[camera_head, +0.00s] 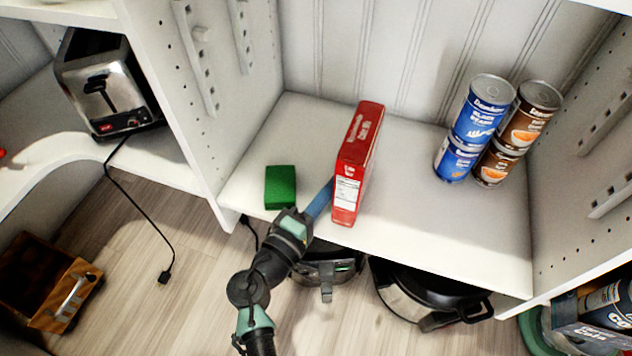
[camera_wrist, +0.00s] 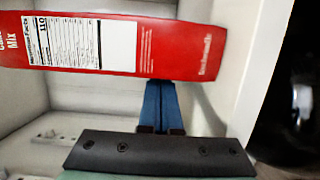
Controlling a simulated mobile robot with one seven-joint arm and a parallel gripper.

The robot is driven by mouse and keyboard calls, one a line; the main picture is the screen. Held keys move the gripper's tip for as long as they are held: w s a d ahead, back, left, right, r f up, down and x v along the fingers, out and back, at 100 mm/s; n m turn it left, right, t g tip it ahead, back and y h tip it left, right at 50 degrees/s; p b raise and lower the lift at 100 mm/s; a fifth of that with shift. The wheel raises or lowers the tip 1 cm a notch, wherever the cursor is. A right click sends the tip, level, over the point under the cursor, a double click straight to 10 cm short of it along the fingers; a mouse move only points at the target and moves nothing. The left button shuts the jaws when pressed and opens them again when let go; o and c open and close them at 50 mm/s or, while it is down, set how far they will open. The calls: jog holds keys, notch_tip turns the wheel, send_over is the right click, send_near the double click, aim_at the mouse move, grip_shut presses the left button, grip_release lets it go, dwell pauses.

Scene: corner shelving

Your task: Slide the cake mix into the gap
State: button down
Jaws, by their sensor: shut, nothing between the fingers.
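The cake mix is a red box (camera_head: 361,155) standing upright on its narrow side on the white shelf. It also fills the upper part of the wrist view (camera_wrist: 185,45), where its white nutrition panel and "Mix" lettering show. My gripper (camera_head: 328,187) is at the left side of the box, near its front end. Its blue fingers (camera_wrist: 161,84) are shut together with nothing between them, and their tips touch or nearly touch the box side. To the right, bare shelf lies between the box and two stacks of cans (camera_head: 486,112).
A green block (camera_head: 280,187) lies on the shelf left of the box, close to my gripper. The cans stand near the right-hand shelf wall. A toaster (camera_head: 108,84) is on the left shelf. Pots (camera_head: 420,297) stand below the shelf's front edge.

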jog(key=s+d, duration=0.1)
jog(key=d, duration=0.2)
jog(key=s+d, duration=0.1)
jog(key=d, duration=0.3)
jog(key=s+d, duration=0.2)
jog(key=d, duration=0.2)
jog(key=shift+d+b, duration=0.1)
jog(key=shift+b, duration=0.2)
jog(key=shift+w, duration=0.1)
